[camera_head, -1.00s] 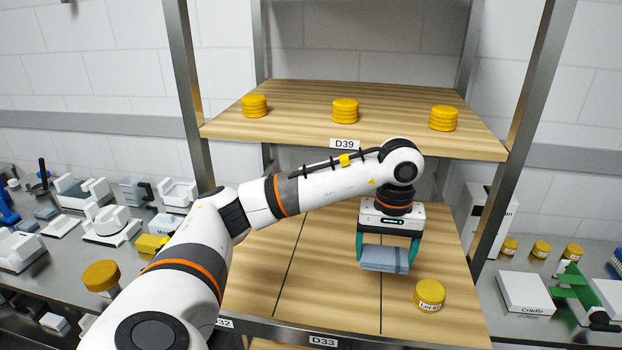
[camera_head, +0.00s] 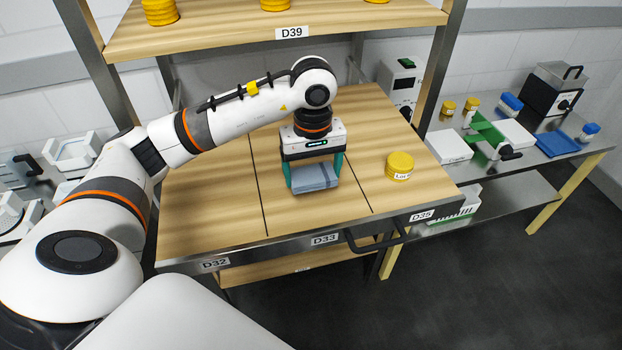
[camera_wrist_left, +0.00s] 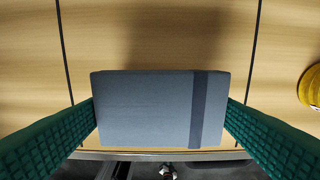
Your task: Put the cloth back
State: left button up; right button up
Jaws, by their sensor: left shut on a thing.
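The cloth (camera_head: 315,178) is a folded blue-grey block with a darker stripe near one end. My left gripper (camera_head: 314,176) is shut on it, with one green finger at each side. The left wrist view shows the cloth (camera_wrist_left: 150,110) between the two green fingers, over the wooden shelf (camera_wrist_left: 110,40). In the head view it is over the shelf section above the D33 label (camera_head: 325,239). I cannot tell whether it touches the wood. My right gripper is not in view.
A yellow cheese lot (camera_head: 400,164) stands on the shelf right of my gripper. The upper shelf (camera_head: 200,35), labelled D39, holds yellow stacks. A dark handle (camera_head: 375,241) sits at the front edge by D35. A steel bench (camera_head: 545,150) at right holds a white box (camera_head: 448,147) and a green press (camera_head: 488,130).

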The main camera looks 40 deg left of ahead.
aim_at(312, 175)
pick_arm(q)
notch_tip(312, 175, down, 4)
jog(key=shift+s+r+p, duration=0.1)
jog(key=shift+r+p, duration=0.1)
jog(key=shift+p, duration=0.3)
jog(key=shift+f, duration=0.25)
jog(key=shift+f+b, duration=0.1)
jog(key=shift+b, duration=0.2)
jog(key=o, duration=0.9)
jog(key=shift+r, duration=0.4)
notch_tip(312, 175, up, 7)
jog(key=shift+b, duration=1)
jog(key=shift+r, duration=2.3)
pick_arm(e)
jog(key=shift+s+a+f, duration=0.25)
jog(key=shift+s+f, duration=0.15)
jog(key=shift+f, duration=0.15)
